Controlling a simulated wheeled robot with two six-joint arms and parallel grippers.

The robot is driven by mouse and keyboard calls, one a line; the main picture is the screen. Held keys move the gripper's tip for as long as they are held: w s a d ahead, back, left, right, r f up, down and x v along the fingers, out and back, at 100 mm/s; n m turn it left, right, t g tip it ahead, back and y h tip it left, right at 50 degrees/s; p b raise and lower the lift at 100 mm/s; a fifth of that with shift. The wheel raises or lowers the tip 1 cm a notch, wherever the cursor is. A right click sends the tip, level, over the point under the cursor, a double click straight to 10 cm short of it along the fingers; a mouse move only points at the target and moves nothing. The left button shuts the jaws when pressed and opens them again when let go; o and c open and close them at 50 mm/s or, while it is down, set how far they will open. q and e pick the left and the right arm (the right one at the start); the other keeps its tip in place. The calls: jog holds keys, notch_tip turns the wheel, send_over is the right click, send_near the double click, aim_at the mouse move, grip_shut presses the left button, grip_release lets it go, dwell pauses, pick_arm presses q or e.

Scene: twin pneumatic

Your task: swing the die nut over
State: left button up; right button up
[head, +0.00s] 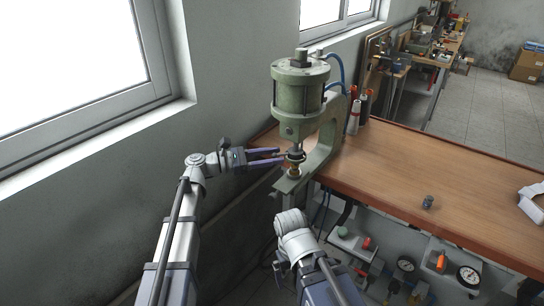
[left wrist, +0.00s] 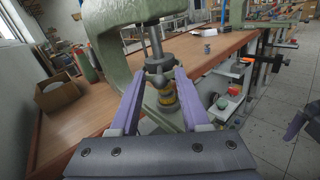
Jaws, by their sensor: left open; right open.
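The green pneumatic press (head: 300,95) stands at the table's left end. Under its cylinder a dark grey collar-like part (head: 296,155), perhaps the die nut, sits above a brass-coloured piece (head: 294,170). In the left wrist view the grey part (left wrist: 158,66) has a stem rising from it, with the yellowish piece (left wrist: 167,95) below. My left gripper (head: 284,155) is open, its fingers reaching in from the left, either side of this spot; contact cannot be told. My right gripper is hidden in the head view behind its wrist; a purple finger (left wrist: 298,122) shows at the left wrist view's right edge.
A small dark cylinder (head: 428,202) stands on the wooden table (head: 400,165), which is mostly clear. A white object (head: 532,203) lies at the right edge. Bottles (head: 354,115) stand behind the press. Gauges and valves (head: 405,265) are mounted below the table.

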pick_arm(q)
grip_shut()
dwell(1.3)
